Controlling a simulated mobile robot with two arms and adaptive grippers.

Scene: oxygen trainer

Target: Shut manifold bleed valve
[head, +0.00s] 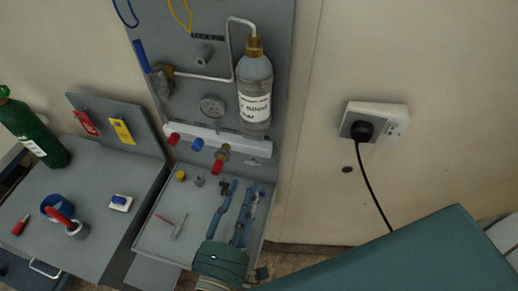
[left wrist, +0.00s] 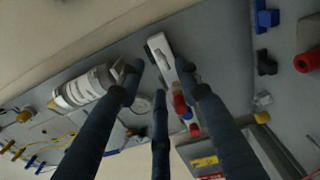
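The white manifold bar (head: 200,138) runs across the lower part of the grey panel, with red, blue and red knobs along it. A small grey T-shaped handle (head: 252,163), seemingly the bleed valve, sits at its right end. In the left wrist view the manifold (left wrist: 154,42) has a grey fitting (left wrist: 164,62) near its upper end. My left gripper (head: 240,192) is below the manifold in the head view, its dark blue fingers spread and empty. In the left wrist view the fingers (left wrist: 160,75) are apart, with the manifold end beyond them. My right gripper is out of view.
A labelled bottle (head: 255,90) and a gauge (head: 212,107) are above the manifold. A tray (head: 150,238) below holds small parts. A side table (head: 85,225) carries a green cylinder (head: 33,135) and tools. A wall plug (head: 362,130) is at right.

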